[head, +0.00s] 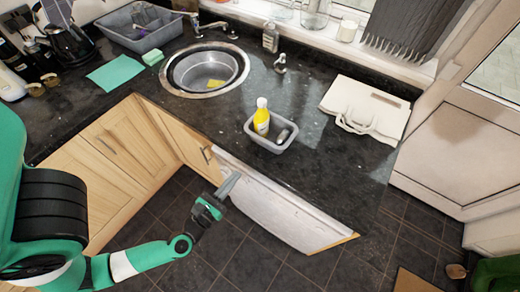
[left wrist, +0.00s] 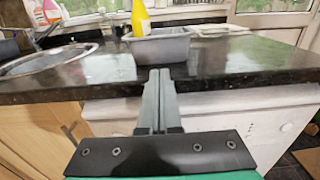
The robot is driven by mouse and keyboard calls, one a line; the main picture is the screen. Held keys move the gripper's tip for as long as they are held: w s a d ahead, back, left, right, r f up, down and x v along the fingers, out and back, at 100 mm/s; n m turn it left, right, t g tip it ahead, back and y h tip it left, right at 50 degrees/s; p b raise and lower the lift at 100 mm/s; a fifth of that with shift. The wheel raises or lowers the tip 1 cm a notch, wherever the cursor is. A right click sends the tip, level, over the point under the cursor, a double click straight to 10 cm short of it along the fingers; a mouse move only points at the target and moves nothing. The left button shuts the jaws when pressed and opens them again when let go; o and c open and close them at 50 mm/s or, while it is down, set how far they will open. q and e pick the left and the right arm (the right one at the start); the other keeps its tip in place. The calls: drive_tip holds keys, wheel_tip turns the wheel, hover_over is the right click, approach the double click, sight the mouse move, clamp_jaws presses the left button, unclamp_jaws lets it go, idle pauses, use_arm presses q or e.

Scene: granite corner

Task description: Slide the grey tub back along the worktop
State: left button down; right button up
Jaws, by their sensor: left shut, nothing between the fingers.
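The small grey tub (head: 284,147) stands on the dark worktop (head: 225,122) near its front edge. A yellow bottle with a white top (head: 261,118) and a darker grey item (head: 283,133) are in it. In the left wrist view the tub (left wrist: 160,47) is just beyond the worktop edge, with the yellow bottle (left wrist: 139,18) rising from it. My left gripper (head: 230,184) is shut and empty, in front of the worktop's front edge and apart from the tub. Its closed fingers (left wrist: 158,78) point toward the tub in the left wrist view. My right gripper is not in view.
A white bag (head: 365,108) lies to the right. A larger grey basin (head: 150,42) stands at the back left. Worktop directly behind the tub looks clear.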

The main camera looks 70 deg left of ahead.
sight(264, 142)
use_arm(q)
drive_tip(key=x, duration=1.3)
drive_tip(key=shift+w+a+p, duration=0.2)
drive_tip(key=shift+w+p, duration=0.1)
drive_tip(key=shift+p, duration=0.1)
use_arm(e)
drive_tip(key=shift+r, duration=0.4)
